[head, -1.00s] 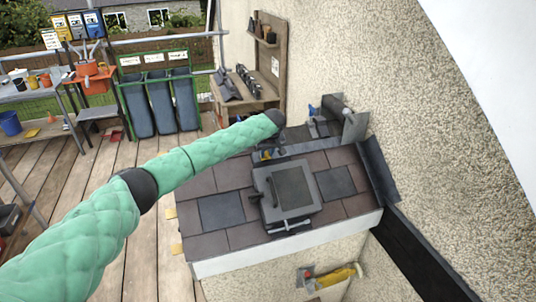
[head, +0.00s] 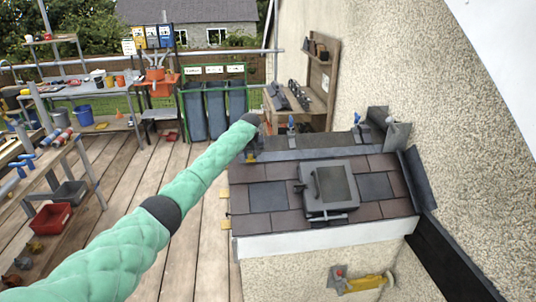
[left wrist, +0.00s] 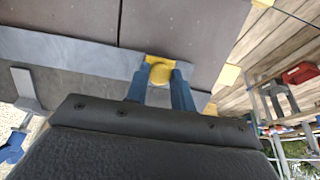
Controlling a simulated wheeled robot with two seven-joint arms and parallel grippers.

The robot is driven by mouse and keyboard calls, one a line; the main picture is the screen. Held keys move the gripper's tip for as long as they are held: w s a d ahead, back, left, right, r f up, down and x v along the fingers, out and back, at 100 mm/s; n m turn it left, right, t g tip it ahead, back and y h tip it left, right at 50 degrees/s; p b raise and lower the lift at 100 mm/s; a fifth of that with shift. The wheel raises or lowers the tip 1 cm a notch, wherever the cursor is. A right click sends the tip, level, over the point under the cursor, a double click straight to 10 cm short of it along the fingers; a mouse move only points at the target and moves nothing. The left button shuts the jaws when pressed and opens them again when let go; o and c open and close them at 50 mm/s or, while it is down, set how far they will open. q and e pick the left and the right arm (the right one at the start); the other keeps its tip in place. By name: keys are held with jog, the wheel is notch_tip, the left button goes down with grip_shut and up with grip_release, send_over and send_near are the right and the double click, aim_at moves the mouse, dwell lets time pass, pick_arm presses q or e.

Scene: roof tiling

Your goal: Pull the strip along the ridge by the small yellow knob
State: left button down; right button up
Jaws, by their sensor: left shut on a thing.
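The grey strip (head: 315,153) lies along the top of the small tiled roof, on the ridge. It also shows as a pale grey band in the left wrist view (left wrist: 65,52). The small yellow knob (left wrist: 160,73) is at the strip's end in the left wrist view. My left gripper (left wrist: 160,84) has its two blue fingers shut on the knob, one on each side. In the head view my left gripper (head: 250,152) is at the left end of the ridge, partly hidden by its own arm. My right gripper is not in view.
A roof window (head: 328,190) sits among the slates, below the strip. Blue-handled clamps (head: 290,123) stand along the ridge's back. A rough wall (head: 440,110) rises at the right. The wooden deck (head: 185,240) is open left of the roof; a workbench (head: 45,165) stands farther left.

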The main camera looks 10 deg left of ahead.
pick_arm(q)
jog(key=shift+s+a+r+p, duration=0.1)
jog(key=shift+s+a+p, duration=0.15)
jog(key=shift+a, duration=0.85)
jog(key=shift+s+a+p, duration=0.15)
jog(key=shift+s+a, duration=0.2)
jog(key=shift+a, duration=0.7)
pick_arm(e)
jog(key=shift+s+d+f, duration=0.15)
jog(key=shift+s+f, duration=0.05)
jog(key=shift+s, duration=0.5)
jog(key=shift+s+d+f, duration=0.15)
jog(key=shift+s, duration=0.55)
pick_arm(q)
jog(key=c, duration=1.2)
grip_release()
jog(key=shift+s+a, duration=0.1)
jog(key=shift+a, duration=0.1)
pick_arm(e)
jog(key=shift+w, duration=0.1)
pick_arm(q)
jog(key=shift+d, duration=0.1)
